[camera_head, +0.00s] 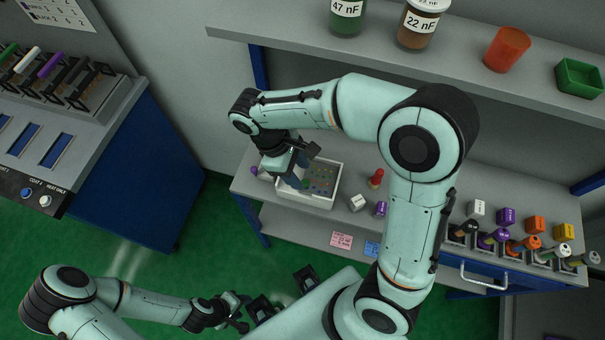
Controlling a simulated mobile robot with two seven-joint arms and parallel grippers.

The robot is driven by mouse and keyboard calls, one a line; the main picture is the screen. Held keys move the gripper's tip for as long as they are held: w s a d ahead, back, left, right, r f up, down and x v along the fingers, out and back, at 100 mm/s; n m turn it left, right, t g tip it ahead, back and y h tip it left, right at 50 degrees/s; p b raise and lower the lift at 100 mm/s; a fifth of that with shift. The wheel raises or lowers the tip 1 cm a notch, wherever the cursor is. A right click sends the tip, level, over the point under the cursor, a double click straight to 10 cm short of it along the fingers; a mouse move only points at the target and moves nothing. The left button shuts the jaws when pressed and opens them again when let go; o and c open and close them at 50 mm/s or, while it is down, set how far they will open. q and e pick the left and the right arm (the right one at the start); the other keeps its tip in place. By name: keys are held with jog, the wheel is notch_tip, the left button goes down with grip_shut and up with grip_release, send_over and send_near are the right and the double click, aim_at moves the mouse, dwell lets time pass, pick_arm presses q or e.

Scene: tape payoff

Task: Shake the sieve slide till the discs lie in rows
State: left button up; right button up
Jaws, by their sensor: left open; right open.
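A white tray-like frame (320,203) stands on the left part of the grey bench, with small coloured discs (322,180) on its grey floor; I take it for the sieve slide. The discs look spread over the right part of the floor; whether they lie in rows is too small to tell. My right gripper (303,160) is open above the left part of the frame and hides that part; contact cannot be told. My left gripper (236,311) is open and empty, low over the green floor, well away from the bench.
Near the frame are a white cube (357,203), a red piece (376,179) and a purple piece (381,209). Several coloured blocks and tools (520,240) line the bench's right. A shelf (290,30) with jars overhangs it. A blue cabinet (130,175) stands left.

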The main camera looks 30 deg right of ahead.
pick_arm(q)
jog(key=shift+w+r+p, duration=0.3)
jog(key=shift+r+p, duration=0.1)
jog(key=shift+r, duration=0.15)
jog(key=shift+w+r+p, duration=0.3)
jog(key=shift+r+p, duration=0.05)
jog(key=shift+r, duration=0.15)
pick_arm(e)
jog(key=v, duration=0.9)
jog(key=shift+r, duration=0.35)
